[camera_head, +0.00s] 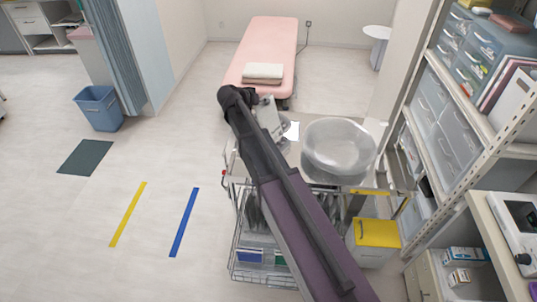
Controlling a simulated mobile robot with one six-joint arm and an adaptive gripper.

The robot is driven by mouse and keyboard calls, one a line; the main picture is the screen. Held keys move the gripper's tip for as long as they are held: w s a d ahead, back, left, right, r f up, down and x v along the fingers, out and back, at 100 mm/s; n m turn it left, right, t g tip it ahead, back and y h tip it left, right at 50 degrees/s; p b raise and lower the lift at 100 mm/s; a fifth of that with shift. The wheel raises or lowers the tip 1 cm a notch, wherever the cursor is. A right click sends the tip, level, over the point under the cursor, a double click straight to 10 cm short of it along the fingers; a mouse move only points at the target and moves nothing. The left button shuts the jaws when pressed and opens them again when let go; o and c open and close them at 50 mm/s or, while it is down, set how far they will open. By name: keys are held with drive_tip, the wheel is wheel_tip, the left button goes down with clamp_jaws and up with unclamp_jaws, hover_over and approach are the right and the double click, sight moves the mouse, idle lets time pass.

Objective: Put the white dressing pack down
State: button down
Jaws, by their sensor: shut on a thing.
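The white dressing pack (292,130) shows as a small bright white patch above the trolley top, left of a large clear bowl. My gripper (283,127) is at the end of my arm, beside the pack, and is shut on it. My arm hides part of the gripper, and the fingertips are too small to make out. I cannot tell whether the pack touches the trolley top (312,182).
The large clear bowl (340,148) takes up the right of the trolley top. A yellow-lidded box (375,233) hangs at the trolley's front right. A pink treatment bed (264,45) with a folded towel (263,73) stands behind. Shelving (440,150) bounds the right side; open floor lies left.

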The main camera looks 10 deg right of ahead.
drive_tip(key=w+a+f+n+t+y+b, duration=0.1)
drive_tip(key=w+a+f+n+t+b, duration=0.1)
drive_tip(key=a+f+n+b, duration=0.3)
drive_tip(key=shift+w+f+n+t+b, duration=0.3)
drive_tip(key=shift+w+f+n+b, duration=0.5)
drive_tip(key=shift+f+n+b, duration=2.9)
wheel_tip(320, 180, up, 3)
drive_tip(key=n+p, duration=0.2)
drive_tip(key=shift+a+f+n, duration=0.1)
drive_tip(key=shift+f+n, duration=0.05)
drive_tip(key=shift+n, duration=0.25)
wheel_tip(320, 180, down, 10)
drive_tip(key=b, duration=0.9)
drive_tip(key=c, duration=0.7)
unclamp_jaws()
drive_tip(key=shift+o, duration=0.2)
drive_tip(key=shift+r, duration=0.2)
